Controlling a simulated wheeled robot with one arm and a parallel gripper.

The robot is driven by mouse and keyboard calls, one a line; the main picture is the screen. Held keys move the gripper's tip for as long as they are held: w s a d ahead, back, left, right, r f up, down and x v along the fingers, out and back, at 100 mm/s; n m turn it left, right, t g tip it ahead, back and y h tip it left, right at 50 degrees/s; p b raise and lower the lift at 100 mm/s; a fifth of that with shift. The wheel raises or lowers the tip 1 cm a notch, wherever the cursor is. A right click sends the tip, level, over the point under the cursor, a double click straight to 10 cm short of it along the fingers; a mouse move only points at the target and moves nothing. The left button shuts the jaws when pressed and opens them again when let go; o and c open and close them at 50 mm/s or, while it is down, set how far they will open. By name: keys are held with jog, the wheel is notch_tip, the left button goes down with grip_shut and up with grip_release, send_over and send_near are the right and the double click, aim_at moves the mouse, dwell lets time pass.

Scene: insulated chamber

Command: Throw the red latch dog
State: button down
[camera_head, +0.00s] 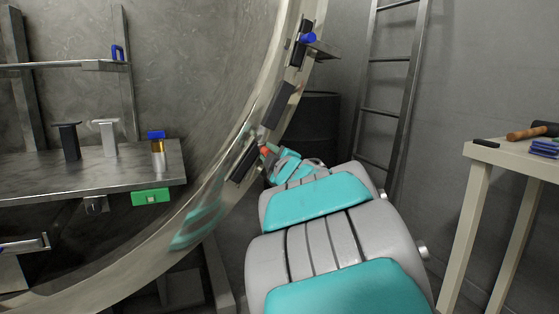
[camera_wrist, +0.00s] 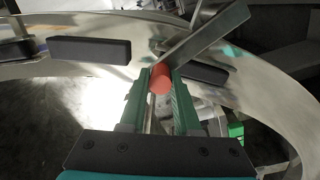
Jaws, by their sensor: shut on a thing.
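The red latch dog has a red cylindrical knob (camera_wrist: 160,79) on a flat grey lever (camera_wrist: 208,33) that slants up to the right in the wrist view. My gripper (camera_wrist: 158,84) is shut on the red knob, with a green finger on each side of it. In the head view the red knob (camera_head: 265,151) shows at the round metal rim, and my gripper (camera_head: 270,155) reaches it from the right. My arm hides part of the rim near it.
The curved metal rim (camera_head: 225,195) has several dark blocks and a blue-knobbed latch (camera_head: 308,38) higher up. Inside are a metal shelf (camera_head: 90,180) and a green box (camera_head: 151,197). A ladder (camera_head: 385,110), a dark barrel (camera_head: 310,125) and a table (camera_head: 510,158) with tools stand right.

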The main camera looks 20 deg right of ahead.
jog(key=a+f+n+b, duration=0.4)
jog(key=a+n, duration=0.1)
jog(key=n, duration=0.2)
dwell(0.3)
jog(key=shift+a, duration=0.1)
dwell(0.3)
jog(key=c, duration=0.6)
grip_release()
jog(key=shift+s, duration=0.1)
